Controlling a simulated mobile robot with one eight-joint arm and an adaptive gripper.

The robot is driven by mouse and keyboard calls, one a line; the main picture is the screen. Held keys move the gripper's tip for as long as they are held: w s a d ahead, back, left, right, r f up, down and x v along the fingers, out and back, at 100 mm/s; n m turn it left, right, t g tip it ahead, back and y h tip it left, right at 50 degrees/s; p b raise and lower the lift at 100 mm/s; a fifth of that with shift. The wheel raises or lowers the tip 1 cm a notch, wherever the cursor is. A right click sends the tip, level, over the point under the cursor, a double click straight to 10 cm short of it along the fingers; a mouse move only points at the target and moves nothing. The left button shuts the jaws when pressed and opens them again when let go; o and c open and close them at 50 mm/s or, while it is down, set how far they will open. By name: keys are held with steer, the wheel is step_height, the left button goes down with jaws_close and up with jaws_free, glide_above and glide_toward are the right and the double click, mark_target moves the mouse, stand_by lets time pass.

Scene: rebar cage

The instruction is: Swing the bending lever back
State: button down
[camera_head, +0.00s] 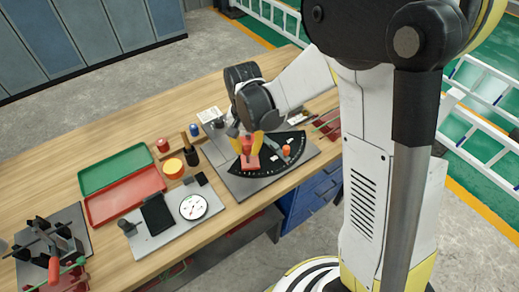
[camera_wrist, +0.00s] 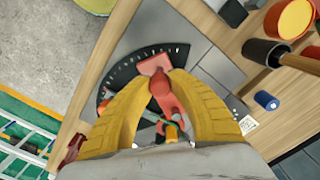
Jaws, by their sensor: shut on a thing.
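The bending lever has a red handle that shows between my fingers in the wrist view (camera_wrist: 160,86). My gripper (camera_head: 246,141) is over the bending plate (camera_head: 232,185), its yellow fingers pointing down. In the wrist view my gripper (camera_wrist: 163,80) has a finger on each side of the red handle and is shut on it. A black dial with white marks (camera_head: 292,146) fans out on the plate. A pinkish-red block (camera_head: 249,163) is just beside the handle. My fingers hide part of the lever.
Left of the plate are a round gauge (camera_head: 193,207), a green tray (camera_head: 115,168), a red tray (camera_head: 125,195) and an orange-topped round container (camera_head: 173,168). A mallet (camera_head: 190,152) and a blue cap (camera_head: 194,130) lie near the plate. The table's front edge is close to the plate.

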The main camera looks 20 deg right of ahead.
steer(key=w+a+m+b, duration=0.1)
steer(key=w+a+m, duration=0.7)
steer(key=w+m, duration=0.4)
steer(key=shift+w+a+m, duration=0.15)
steer(key=shift+w+m, duration=0.15)
steer(key=shift+w, duration=0.1)
stand_by(0.3)
steer(key=c, duration=1.2)
jaws_free()
steer(key=shift+w, duration=0.1)
step_height(320, 180, up, 12)
